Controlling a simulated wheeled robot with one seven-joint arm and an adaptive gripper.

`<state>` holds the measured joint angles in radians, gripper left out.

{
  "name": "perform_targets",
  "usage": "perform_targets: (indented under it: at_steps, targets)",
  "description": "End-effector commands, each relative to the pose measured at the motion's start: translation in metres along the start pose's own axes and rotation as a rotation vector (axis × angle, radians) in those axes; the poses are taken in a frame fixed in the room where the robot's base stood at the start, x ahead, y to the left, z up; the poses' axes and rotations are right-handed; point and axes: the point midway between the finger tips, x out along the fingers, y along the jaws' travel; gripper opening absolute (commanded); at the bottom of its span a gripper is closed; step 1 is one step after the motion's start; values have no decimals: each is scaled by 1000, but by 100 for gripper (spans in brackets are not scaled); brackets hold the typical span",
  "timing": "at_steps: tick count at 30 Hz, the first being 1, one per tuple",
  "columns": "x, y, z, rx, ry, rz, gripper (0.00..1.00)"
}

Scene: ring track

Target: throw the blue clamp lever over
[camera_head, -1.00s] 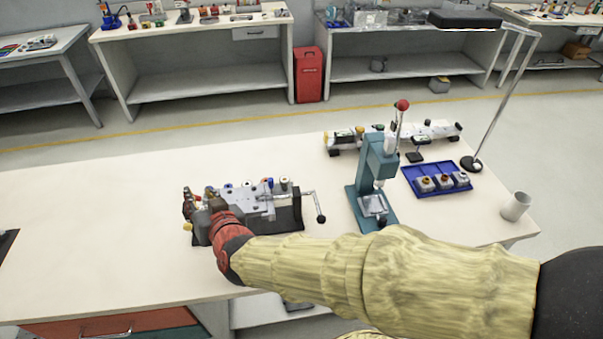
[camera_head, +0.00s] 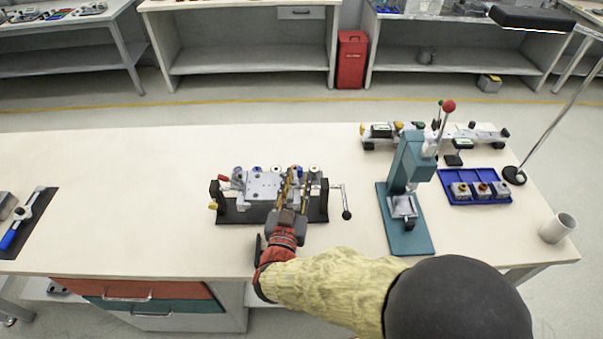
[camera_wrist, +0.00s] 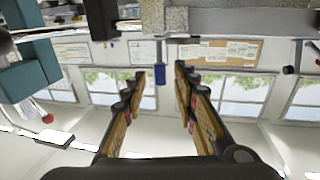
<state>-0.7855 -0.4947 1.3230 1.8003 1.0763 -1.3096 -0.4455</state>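The clamping fixture (camera_head: 262,186) stands on the bench, a grey block on a black base with several small coloured ends along its back. My gripper (camera_head: 291,176) reaches over its right half from the front. In the wrist view my gripper (camera_wrist: 160,75) is open, its two brown-padded fingers apart with nothing clamped. A blue lever grip (camera_wrist: 149,96) shows between the fingers, nearer the left one, below the fixture's underside in that picture. I cannot tell whether it touches a finger. In the head view the fingers partly hide a blue end (camera_head: 297,168) at the fixture's back.
A crank handle (camera_head: 346,213) sticks out at the fixture's right. A teal press (camera_head: 405,190) stands right of it, with a blue tray (camera_head: 451,197) of parts and a white cup (camera_head: 557,228) beyond. A dark mat (camera_head: 38,218) lies far left. The bench between is clear.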

Motion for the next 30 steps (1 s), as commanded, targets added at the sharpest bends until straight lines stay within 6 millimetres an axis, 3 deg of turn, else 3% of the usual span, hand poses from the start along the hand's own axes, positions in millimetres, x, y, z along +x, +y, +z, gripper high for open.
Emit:
perform_targets:
  at_steps: [7, 19, 30]
  targets:
    - [30, 1, 1, 2, 1, 2, 29]
    - [36, 0, 0, 0, 0, -2, 28]
    - [36, 0, 0, 0, 0, -2, 7]
